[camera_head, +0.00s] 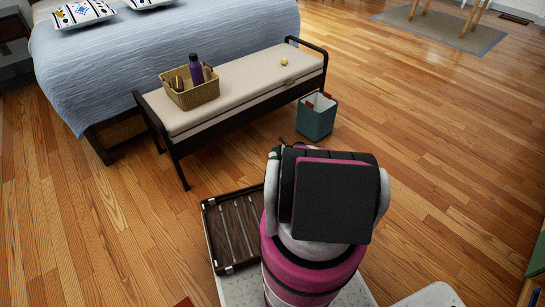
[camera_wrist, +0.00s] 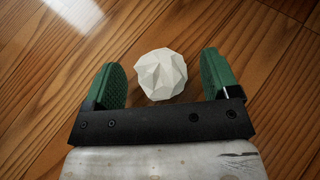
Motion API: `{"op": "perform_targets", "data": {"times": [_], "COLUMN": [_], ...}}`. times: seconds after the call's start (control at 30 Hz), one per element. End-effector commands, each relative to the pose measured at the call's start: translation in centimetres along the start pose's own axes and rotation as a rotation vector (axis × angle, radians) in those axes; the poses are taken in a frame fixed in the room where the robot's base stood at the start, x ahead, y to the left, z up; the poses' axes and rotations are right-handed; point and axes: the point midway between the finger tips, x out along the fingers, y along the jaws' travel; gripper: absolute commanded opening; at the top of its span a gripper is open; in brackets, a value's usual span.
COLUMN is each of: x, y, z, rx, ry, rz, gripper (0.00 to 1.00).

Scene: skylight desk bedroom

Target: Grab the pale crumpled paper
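The pale crumpled paper (camera_wrist: 162,74) is a white faceted ball on the wooden floor in the wrist view. My gripper (camera_wrist: 163,66) is open, with one green finger to the left of the paper and one to the right. A gap shows between the paper and each finger, so neither appears to touch it. In the head view the paper does not show, and my arm hides the gripper's fingers.
A cushioned bench (camera_head: 247,90) stands ahead, with a wicker basket (camera_head: 195,99) and a small yellow ball (camera_head: 284,61) on it. A teal bin (camera_head: 316,123) stands by its right end. A bed (camera_head: 200,35) is behind. Floor (camera_head: 440,130) on the right is clear.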

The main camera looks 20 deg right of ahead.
Motion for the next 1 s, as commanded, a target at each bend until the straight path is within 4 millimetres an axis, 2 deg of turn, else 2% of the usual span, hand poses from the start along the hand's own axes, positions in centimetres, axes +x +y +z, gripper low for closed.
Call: {"op": "perform_targets", "data": {"times": [0.03, 0.1, 0.63, 0.77, 0.93, 1.0], "x": [0.0, 0.0, -0.3, -0.7, -1.8, -0.4], "y": [0.0, 0.0, 0.0, 0.1, 0.2, 0.5], "z": [0.0, 0.0, 0.6, 1.7, 4.3, 5.5], "rx": [0.0, 0.0, -0.001, -0.001, -0.001, -0.002], "ry": [0.0, 0.0, 0.0, 0.0, 0.0, 0.0], "rz": [0.0, 0.0, 0.0, 0.0, 0.0, 0.003], "gripper": [0.64, 0.46, 0.44, 0.44, 0.44, 0.44]}}
